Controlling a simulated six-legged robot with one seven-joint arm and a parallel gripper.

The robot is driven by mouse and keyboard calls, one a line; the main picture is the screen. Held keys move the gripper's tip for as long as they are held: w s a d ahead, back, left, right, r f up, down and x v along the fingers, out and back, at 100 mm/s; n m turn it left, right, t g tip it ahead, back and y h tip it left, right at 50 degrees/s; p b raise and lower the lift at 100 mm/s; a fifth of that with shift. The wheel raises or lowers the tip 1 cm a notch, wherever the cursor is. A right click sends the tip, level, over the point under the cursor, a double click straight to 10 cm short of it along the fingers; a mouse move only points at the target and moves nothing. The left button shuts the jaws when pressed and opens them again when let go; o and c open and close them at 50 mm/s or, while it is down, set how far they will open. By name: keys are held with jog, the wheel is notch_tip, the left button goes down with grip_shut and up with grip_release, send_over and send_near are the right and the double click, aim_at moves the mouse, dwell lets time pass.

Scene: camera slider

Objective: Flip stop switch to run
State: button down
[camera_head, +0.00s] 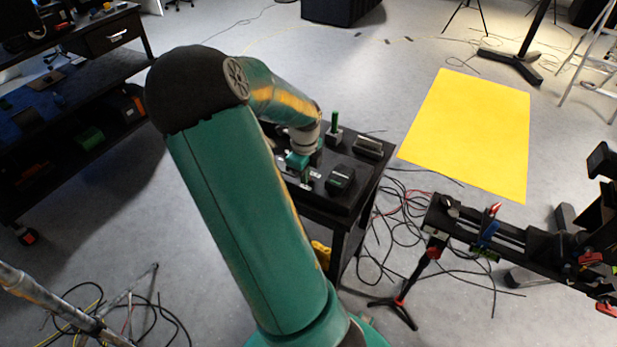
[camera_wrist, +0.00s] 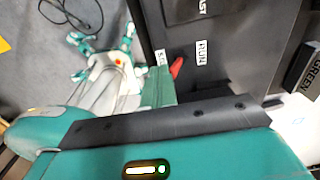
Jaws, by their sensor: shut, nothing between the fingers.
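The red switch lever (camera_wrist: 176,68) shows in the wrist view on a dark panel (camera_wrist: 200,25). It sits between a mostly covered label starting with "S" (camera_wrist: 162,57) and the "RUN" label (camera_wrist: 202,52). Its tip points up and right; its lower part is hidden, so I cannot tell which position it is set to. My gripper (camera_wrist: 158,86) is shut and empty, its green finger close to the left of the lever; I cannot tell if they touch. In the head view my gripper is over the black cart (camera_head: 365,190), and the switch cannot be made out.
On the cart stand a green-handled device (camera_head: 334,125), a dark box (camera_head: 340,179) and another box (camera_head: 368,147). A camera slider (camera_head: 480,228) stands at the right, with loose cables (camera_head: 385,235) on the floor between. A yellow mat (camera_head: 470,130) lies behind. A dark workbench (camera_head: 75,110) is at left.

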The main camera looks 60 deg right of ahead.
jog(key=shift+d, duration=0.9)
jog(key=shift+w, duration=0.1)
jog(key=shift+a+r, duration=0.15)
jog(key=shift+r, duration=1.6)
jog(key=shift+a+r, duration=0.15)
jog(key=shift+r, duration=1.6)
